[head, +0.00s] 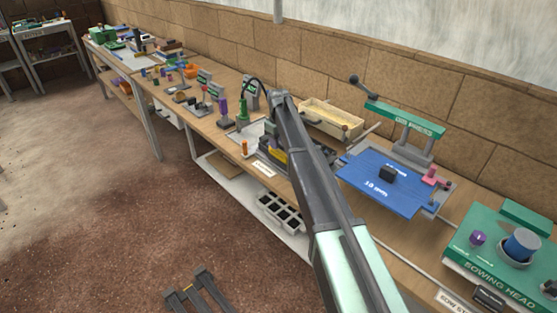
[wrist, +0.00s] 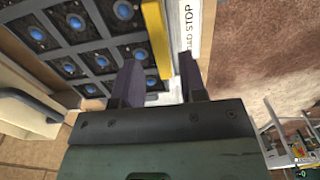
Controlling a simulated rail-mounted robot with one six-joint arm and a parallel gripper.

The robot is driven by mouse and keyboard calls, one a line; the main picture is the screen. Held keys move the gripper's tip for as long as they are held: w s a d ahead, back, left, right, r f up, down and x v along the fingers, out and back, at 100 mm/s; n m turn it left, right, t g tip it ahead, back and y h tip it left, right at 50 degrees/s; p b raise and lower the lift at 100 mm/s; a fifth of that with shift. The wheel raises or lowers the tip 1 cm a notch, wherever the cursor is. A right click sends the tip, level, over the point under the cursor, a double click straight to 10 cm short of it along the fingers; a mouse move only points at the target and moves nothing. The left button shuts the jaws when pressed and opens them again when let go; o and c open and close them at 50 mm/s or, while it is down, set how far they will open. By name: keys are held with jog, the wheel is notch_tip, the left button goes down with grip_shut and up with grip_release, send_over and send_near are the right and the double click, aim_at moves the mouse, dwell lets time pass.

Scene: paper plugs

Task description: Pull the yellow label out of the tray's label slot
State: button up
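The yellow label (wrist: 156,40) is a thin upright strip along the edge of the tray (wrist: 88,52), which holds several dark plugs with blue centres. In the head view a bit of the yellow label (head: 279,156) shows on the dark tray, largely hidden behind my arm. My gripper (wrist: 160,58) is open in the wrist view. Its two dark fingers stand apart, with the near end of the label appearing between them. I cannot tell whether either finger touches it. The slot itself is not clearly visible.
A white strip marked "STOP" (wrist: 190,28) runs beside the label at the bench edge. In the head view a blue board (head: 375,190) with a press stands right of my arm, and a wooden box (head: 331,118) stands behind. A green tool (head: 243,109) stands to the left.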

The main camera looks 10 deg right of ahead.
aim_at(279, 157)
jog(key=shift+f+b, duration=2.05)
grip_shut()
